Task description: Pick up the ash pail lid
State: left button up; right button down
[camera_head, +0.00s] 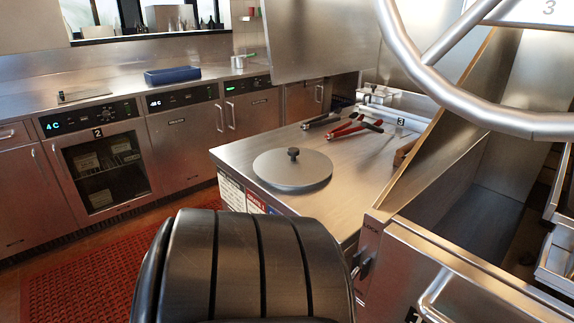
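The ash pail lid (286,178) is a round, flat grey metal disc with a small black knob (293,153) on top. It lies flat, knob up, near the front left corner of the steel counter (240,153). Nothing covers it. Neither of my grippers shows in the head view, so their position relative to the lid cannot be seen.
Red-handled tongs (350,131) and a dark-handled tool (320,122) lie behind the lid to the right. A large curved steel handle (480,115) and an open steel bay stand at the right. A blue tray (172,75) sits on the back counter.

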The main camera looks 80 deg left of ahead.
aim_at(293, 167)
jog(key=u, duration=2.55)
